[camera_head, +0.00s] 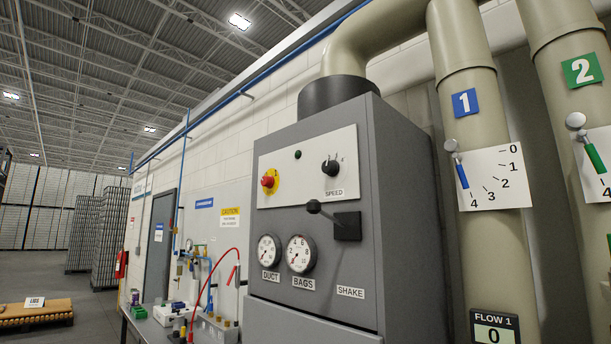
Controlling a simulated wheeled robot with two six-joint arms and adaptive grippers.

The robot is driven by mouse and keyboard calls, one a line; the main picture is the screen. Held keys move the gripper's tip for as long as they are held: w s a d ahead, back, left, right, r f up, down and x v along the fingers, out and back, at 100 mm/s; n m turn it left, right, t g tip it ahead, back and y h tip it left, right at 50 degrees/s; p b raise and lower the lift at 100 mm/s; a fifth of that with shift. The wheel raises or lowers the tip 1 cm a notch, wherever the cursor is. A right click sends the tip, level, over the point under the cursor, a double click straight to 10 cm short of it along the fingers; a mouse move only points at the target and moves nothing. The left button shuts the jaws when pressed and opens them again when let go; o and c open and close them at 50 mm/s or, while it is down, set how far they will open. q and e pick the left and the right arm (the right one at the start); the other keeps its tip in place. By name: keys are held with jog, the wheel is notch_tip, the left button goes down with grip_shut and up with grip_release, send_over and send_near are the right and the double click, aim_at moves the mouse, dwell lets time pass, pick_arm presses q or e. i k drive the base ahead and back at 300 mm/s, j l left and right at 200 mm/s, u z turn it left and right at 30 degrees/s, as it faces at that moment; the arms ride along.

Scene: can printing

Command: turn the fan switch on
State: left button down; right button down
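A grey cabinet (405,210) with a light control panel (310,172) stands at the centre right. A red rotary knob on a yellow plate (268,181) sits at the panel's left and looks like the fan switch; no fan label is readable. A small dark green lamp (298,154) above it looks unlit. A black knob (330,168) marked SPEED is at the panel's right. Neither of my grippers shows, and nothing touches the panel.
Below the panel are a black ball-ended lever (313,207) by the SHAKE label, a DUCT gauge (268,251) and a BAGS gauge (300,254). Beige pipes (470,100) with damper handles stand right. A cluttered bench (140,326) is left; open floor (45,276) lies beyond.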

aim_at(266, 181)
jog(key=z, duration=0.25)
jog(key=i+j+z, duration=0.15)
jog(key=j+z, duration=0.2)
jog(key=i+j+z, duration=0.1)
jog(key=j+z, duration=0.65)
jog(key=j, duration=0.15)
jog(key=j+z, duration=0.1)
jog(key=j, duration=0.7)
jog(key=j+z, duration=0.1)
jog(key=j, duration=0.75)
jog(key=k+j, duration=0.1)
jog(key=j, duration=0.7)
jog(key=j+z, duration=0.15)
jog(key=j, duration=0.7)
jog(key=k+j+z, duration=0.1)
jog(key=j, duration=0.7)
